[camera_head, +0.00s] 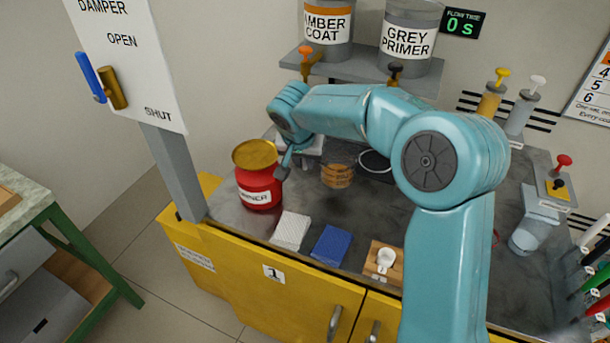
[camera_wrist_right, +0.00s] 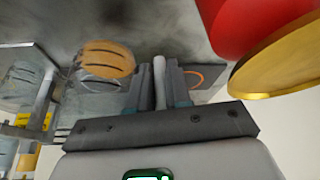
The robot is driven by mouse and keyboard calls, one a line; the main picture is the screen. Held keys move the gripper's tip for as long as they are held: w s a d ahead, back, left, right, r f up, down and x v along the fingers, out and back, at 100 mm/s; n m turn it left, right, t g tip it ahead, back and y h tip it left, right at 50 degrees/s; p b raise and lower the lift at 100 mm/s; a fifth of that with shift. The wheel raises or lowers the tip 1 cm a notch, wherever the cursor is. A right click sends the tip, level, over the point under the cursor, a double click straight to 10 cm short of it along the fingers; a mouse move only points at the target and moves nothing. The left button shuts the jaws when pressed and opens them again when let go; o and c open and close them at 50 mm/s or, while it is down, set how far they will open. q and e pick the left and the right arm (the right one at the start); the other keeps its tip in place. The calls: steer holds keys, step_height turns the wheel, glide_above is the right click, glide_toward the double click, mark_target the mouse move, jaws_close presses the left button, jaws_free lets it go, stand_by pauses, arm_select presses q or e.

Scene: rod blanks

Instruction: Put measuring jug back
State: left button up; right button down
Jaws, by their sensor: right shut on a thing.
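A clear jug with an amber band and dark markings, which looks like the measuring jug (camera_head: 337,176), stands on the grey bench top. It also shows left of the fingers in the right wrist view (camera_wrist_right: 105,62). My right gripper (camera_head: 284,172) is beside the red thinner can (camera_head: 259,188), between it and the jug. In the right wrist view its fingers (camera_wrist_right: 159,88) are shut on a slim pale grey upright piece (camera_wrist_right: 159,72). What that piece belongs to is unclear, and a gap shows between fingers and jug body. My left gripper is not in view.
A white pad (camera_head: 291,230), a blue pad (camera_head: 331,244) and a wooden block with a white cup (camera_head: 386,259) lie along the front edge. Paint tanks (camera_head: 408,40) stand on the shelf above. A clear vessel (camera_head: 527,235) is at the right. My right arm covers the bench's middle.

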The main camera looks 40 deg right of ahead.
steer(key=shift+f, duration=2.35)
steer(key=shift+f+b, duration=0.1)
steer(key=shift+b, duration=0.25)
steer(key=shift+f, duration=0.15)
steer(key=c, duration=1.1)
jaws_free()
steer(key=shift+w, duration=0.1)
steer(key=shift+o, duration=0.2)
steer(key=shift+r, duration=0.2)
steer(key=shift+r, duration=0.25)
steer(key=v, duration=1.1)
steer(key=shift+r+p, duration=0.25)
steer(key=shift+p, duration=0.2)
